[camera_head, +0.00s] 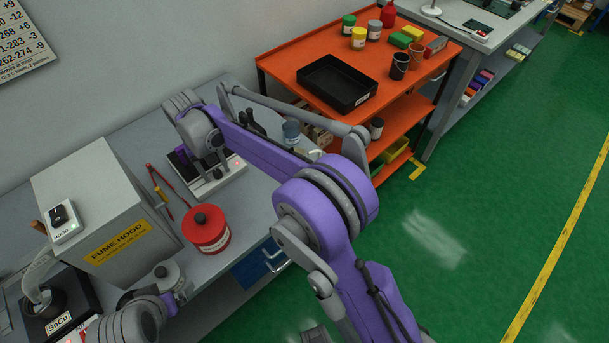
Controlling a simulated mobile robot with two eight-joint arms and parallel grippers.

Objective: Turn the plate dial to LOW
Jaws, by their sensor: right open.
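A low white-and-grey unit (222,177) with a dark top stands on the grey bench, and it looks like the hot plate. A small red light shows near its right end. My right gripper (213,167) reaches down over this unit from above. It is open, and no object shows in it. The gripper and wrist cover much of the unit, so the plate dial and its setting cannot be made out. My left gripper (182,288) is at the bottom left, low beside the bench front. Its fingers are too unclear to tell open from shut.
The fume hood box (98,205) stands left on the bench, with a small knob box (63,222) on top. A red round container (206,228) and red-handled tools (160,190) lie between. An orange cart (285,62) with a black tray (337,84) stands behind right.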

